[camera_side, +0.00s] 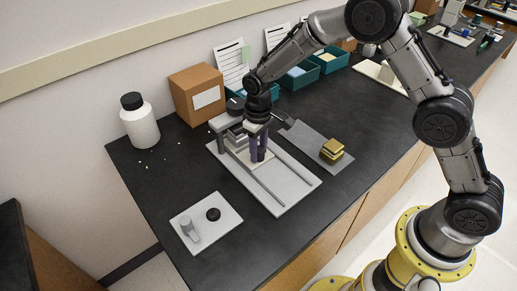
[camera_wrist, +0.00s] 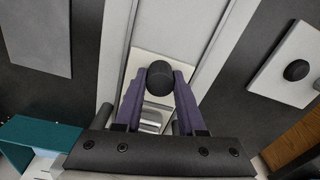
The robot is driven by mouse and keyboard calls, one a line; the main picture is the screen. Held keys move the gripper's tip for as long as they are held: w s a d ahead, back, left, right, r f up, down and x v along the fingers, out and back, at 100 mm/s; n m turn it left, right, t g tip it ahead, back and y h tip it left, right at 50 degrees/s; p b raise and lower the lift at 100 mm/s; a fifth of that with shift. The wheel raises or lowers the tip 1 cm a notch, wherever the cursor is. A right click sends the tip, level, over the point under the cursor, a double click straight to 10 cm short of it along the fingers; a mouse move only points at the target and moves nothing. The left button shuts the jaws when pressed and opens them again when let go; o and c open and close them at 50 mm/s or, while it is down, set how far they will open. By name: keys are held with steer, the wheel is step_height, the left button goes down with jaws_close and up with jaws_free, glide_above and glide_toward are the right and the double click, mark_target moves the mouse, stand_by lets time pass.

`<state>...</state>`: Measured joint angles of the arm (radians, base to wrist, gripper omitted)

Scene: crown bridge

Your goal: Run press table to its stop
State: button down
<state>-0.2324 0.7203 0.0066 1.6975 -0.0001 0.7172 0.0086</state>
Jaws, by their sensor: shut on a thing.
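The press table, a small cream plate (camera_side: 262,162), sits between two rails on a pale base plate (camera_side: 288,198), close to the grey press frame (camera_side: 221,138). It also shows in the wrist view (camera_wrist: 140,62), with a shiny metal block (camera_wrist: 152,118) on it. My gripper (camera_side: 259,157) points down over the table beside the press frame. In the wrist view its purple fingers are shut on a round black knob (camera_wrist: 160,75) above the plate. The fingers and wrist hide part of the table and press in the side view.
A white plate (camera_side: 227,217) with a grey post and black knob lies at the front. A grey strip (camera_side: 300,134) holds a brass block (camera_side: 332,150). A white bottle (camera_side: 140,122), cardboard box (camera_side: 197,92) and teal bins (camera_side: 300,77) stand behind. The rails' front stretch is clear.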

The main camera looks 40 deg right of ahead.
steer(key=s, duration=1.1)
steer(key=shift+w, duration=0.1)
steer(key=c, duration=0.5)
jaws_free()
step_height(320, 180, up, 14)
